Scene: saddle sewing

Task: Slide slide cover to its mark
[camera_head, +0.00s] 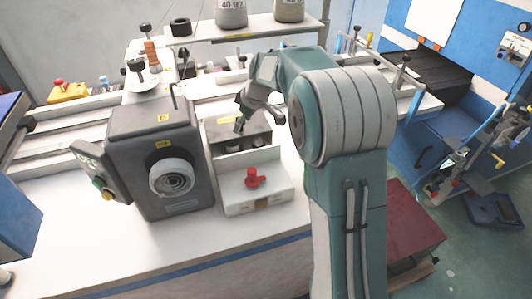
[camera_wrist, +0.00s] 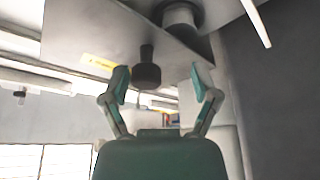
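What looks like the slide cover is a grey plate (camera_head: 226,133) on the white unit beside the dark machine. It carries a small yellow label. In the wrist view the grey plate (camera_wrist: 85,35) fills the upper left, with its yellow label (camera_wrist: 98,62) and a dark round knob (camera_wrist: 147,73). My gripper (camera_head: 258,121) is over the plate. In the wrist view my gripper (camera_wrist: 160,80) has its fingers spread wide, with the knob between them in the picture, nearer the left finger. No contact with the knob shows. I cannot make out the mark.
A dark machine box (camera_head: 150,150) with a round grey dial stands close on the left. A red knob (camera_head: 255,178) stands on the white unit in front of the plate. A shelf (camera_head: 245,30) with weights is behind. The white table is clear at the front left.

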